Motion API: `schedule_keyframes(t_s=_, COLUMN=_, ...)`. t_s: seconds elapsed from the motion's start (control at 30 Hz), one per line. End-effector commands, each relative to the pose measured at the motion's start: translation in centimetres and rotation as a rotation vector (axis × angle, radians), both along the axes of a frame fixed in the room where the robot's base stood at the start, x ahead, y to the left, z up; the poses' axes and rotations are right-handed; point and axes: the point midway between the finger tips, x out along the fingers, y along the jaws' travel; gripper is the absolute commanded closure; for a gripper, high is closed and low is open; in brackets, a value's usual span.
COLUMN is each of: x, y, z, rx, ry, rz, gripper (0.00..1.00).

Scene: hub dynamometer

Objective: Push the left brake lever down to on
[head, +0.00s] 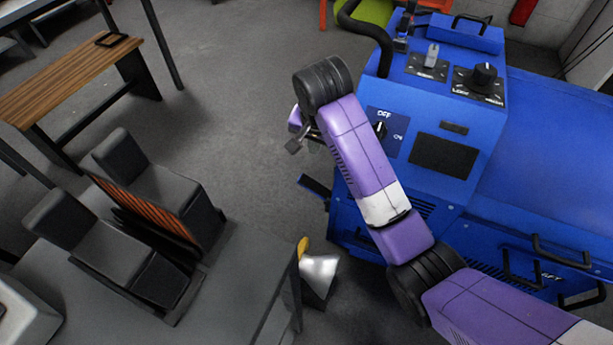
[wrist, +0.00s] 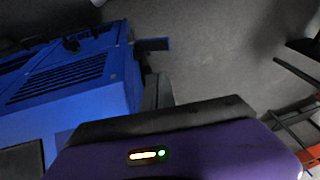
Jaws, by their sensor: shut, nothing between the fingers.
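The blue dynamometer (head: 385,215) stands right of centre in the head view and at the left in the wrist view (wrist: 110,85). A dark lever-like bar (head: 313,186) sticks out from its left side; a similar dark bar (wrist: 152,44) shows in the wrist view. I cannot read a label that marks it as the left brake lever. Partial lettering ending in "EFT" is by the black handles (head: 522,268) at lower right. My gripper (head: 293,146) is shut and empty, above and left of the bar, apparently apart from it. The grey fingers (wrist: 158,92) show in the wrist view.
A dial marked OFF (head: 380,129) is beside my wrist, and a black hose (head: 372,30) rises behind. A pale switch (head: 432,56) and black knob (head: 485,75) are on top. A grey table (head: 235,285) and wooden bench (head: 75,78) stand left.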

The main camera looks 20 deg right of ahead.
Motion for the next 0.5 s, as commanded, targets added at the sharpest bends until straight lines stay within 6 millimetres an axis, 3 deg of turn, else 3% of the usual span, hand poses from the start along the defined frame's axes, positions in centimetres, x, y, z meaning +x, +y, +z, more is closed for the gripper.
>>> schedule_keyframes(t_s=0.5, x=2.8, y=-1.0, z=-9.1, rx=-0.001, ry=0.003, rz=-0.002, gripper=1.00)
